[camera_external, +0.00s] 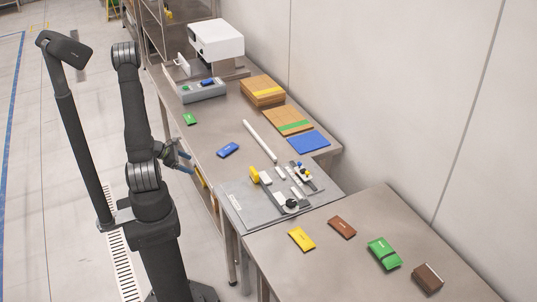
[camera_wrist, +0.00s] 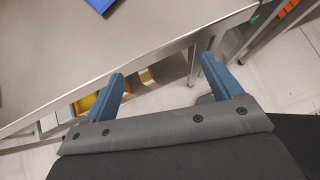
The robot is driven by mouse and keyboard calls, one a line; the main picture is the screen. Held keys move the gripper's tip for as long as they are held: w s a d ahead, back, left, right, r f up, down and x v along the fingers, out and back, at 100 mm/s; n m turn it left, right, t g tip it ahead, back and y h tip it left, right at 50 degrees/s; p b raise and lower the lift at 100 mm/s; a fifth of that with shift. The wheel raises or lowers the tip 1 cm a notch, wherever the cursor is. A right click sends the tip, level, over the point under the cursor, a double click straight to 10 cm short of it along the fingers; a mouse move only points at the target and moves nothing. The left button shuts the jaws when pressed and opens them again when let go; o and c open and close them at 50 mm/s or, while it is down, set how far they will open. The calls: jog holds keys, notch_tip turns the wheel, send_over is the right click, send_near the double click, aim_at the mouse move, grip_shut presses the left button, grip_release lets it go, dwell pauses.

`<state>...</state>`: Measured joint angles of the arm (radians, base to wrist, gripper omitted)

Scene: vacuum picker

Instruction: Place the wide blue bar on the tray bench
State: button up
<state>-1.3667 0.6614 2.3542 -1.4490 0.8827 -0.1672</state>
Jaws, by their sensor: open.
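A blue bar (camera_external: 228,149) lies flat on the long metal bench (camera_external: 205,143), near its left edge. A blue piece (camera_wrist: 100,4), likely the same bar, is cut off at the top of the wrist view. My gripper (camera_external: 187,162) is off the left edge of this bench, to the left of the bar and apart from it. In the wrist view its two blue fingers (camera_wrist: 163,68) are spread and empty, over the gap beside the bench edge. I cannot tell which surface is the tray bench. A second bench (camera_external: 360,254) at lower right carries yellow, brown and green bars.

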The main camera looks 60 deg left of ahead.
jog(key=w+a+r+n+t+y, duration=0.2)
jog(key=w+a+r+t, duration=0.15)
jog(key=a+r, duration=0.2)
send_near(228, 149)
jog(key=shift+w+a+f, duration=0.15)
jog(key=shift+w+f, duration=0.05)
jog(key=shift+w, duration=0.4)
jog(key=shift+w+a+f, duration=0.15)
jog(key=shift+w+f, duration=0.05)
jog(key=shift+w, duration=0.4)
jog(key=shift+f+x, duration=0.2)
jog(key=shift+x, duration=2.4)
jog(key=shift+s+d, duration=0.1)
jog(key=shift+d, duration=0.05)
jog(key=c, duration=1.4)
jog(key=shift+r, duration=0.1)
